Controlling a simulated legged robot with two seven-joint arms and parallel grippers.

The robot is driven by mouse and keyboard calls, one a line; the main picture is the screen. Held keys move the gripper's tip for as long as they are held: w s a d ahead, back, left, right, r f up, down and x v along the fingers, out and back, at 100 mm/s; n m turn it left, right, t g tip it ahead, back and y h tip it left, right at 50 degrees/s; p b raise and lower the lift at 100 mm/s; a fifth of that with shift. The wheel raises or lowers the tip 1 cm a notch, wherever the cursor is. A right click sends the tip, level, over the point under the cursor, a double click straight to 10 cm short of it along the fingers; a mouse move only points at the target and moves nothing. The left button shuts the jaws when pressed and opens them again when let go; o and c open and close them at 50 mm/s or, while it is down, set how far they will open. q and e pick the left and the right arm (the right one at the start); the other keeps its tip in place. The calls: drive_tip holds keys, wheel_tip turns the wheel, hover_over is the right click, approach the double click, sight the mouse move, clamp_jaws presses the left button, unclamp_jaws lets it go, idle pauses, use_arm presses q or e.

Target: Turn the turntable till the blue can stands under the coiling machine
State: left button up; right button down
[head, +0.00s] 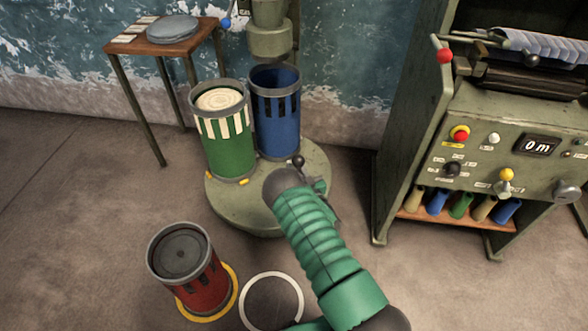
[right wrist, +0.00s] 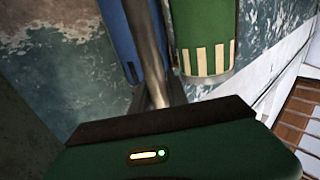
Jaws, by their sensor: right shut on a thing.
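The turntable (head: 245,212) is a round grey-green disc on the floor. The blue can (head: 278,130) stands upright on its back right side, below the grey-green coiling machine head (head: 269,38); exact centring is hard to tell. The green can (head: 228,152), full of coiled cream sliver, stands left of it. My right gripper (head: 292,182) is at the turntable's right edge beside a black-knobbed handle (head: 299,160), shut on it, its fingertips mostly hidden. The right wrist view shows the green can (right wrist: 205,35), the blue can (right wrist: 120,35) and a metal rod. My left gripper is out of view.
A red can (head: 190,275) stands on a yellow floor ring in front, beside an empty white ring (head: 271,302). A small wooden table (head: 150,45) is at the back left. A control cabinet (head: 480,130) stands close on the right.

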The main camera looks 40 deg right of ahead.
drive_tip(key=shift+w+r, duration=0.1)
idle(0.5)
drive_tip(key=c, duration=1.3)
unclamp_jaws()
drive_tip(key=p+v, duration=1.3)
drive_tip(key=v, duration=0.3)
drive_tip(key=shift+s+a+f+p, duration=0.15)
drive_tip(key=shift+s+f+p, duration=0.15)
drive_tip(key=shift+s, duration=0.1)
drive_tip(key=shift+r, duration=0.1)
